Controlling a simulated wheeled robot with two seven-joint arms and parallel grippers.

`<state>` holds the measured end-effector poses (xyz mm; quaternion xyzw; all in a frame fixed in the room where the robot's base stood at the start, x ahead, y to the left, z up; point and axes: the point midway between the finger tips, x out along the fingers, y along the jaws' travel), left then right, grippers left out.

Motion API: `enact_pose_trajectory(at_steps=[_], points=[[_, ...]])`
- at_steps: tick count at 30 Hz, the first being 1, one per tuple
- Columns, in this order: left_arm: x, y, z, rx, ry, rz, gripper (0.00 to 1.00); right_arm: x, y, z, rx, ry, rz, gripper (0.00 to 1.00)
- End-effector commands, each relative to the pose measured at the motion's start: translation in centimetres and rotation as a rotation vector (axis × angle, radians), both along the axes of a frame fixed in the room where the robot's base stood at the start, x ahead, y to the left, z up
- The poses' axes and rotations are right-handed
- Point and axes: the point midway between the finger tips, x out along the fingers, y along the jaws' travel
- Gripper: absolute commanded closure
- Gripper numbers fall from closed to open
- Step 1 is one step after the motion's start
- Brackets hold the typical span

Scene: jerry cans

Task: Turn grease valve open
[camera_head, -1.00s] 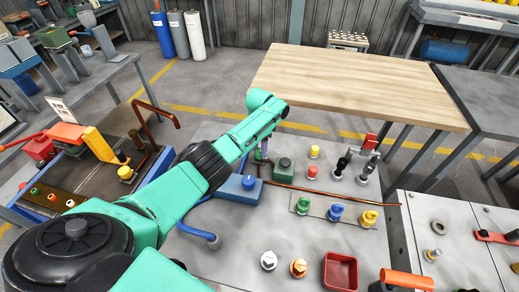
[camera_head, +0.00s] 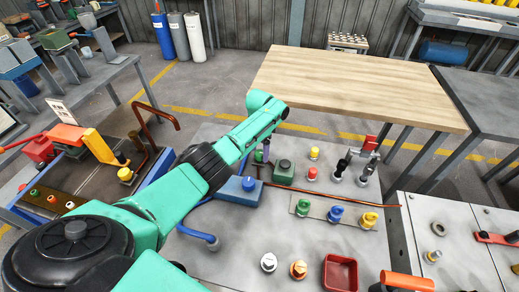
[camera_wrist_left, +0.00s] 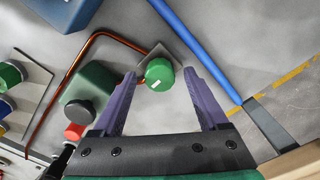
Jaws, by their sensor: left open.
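A round green knob (camera_wrist_left: 159,74) with a white mark sits on a small square metal plate at the end of a copper pipe (camera_wrist_left: 98,36). I take it to be the grease valve. In the left wrist view my left gripper (camera_wrist_left: 160,78) is open, its two purple fingers on either side of the knob with gaps showing. I cannot tell how far above the plate the fingertips are. In the head view the left gripper's purple fingers (camera_head: 263,155) point down behind a green box, and the knob is hidden. My right gripper is not in view.
A green box with a dark knob (camera_head: 284,172) and a blue box (camera_head: 239,190) stand close to the gripper. A plate with green, blue and yellow valves (camera_head: 336,214) lies to the right. A red tray (camera_head: 340,272) is near the front. A wooden table (camera_head: 355,85) stands behind.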

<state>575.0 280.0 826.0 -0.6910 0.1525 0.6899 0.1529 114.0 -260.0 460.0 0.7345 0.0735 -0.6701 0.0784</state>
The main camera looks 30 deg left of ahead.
Motion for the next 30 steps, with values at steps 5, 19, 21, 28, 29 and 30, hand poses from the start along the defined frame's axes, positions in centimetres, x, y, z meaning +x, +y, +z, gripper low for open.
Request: enact_pose_trajectory(at_steps=[5, 19, 21, 28, 29, 30], points=[[0.0, 0.0, 1.5, -0.002, -0.001, -0.001, 0.24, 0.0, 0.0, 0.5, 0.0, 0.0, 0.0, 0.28], [0.1, 0.0, 13.2, 0.0, -0.003, 0.001, 0.24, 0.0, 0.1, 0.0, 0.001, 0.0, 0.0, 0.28], [0.0, 0.0, 14.1, 0.0, -0.003, 0.0, 0.24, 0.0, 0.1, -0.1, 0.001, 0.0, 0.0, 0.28], [0.0, 0.0, 14.6, 0.0, 0.0, 0.0, 0.24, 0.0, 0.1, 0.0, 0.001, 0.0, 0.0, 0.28], [0.0, 0.0, 14.6, 0.0, 0.0, 0.0, 0.24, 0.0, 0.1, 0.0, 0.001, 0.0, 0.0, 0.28], [0.0, 0.0, 14.6, 0.0, 0.0, 0.0, 0.24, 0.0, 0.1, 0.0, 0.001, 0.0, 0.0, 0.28]])
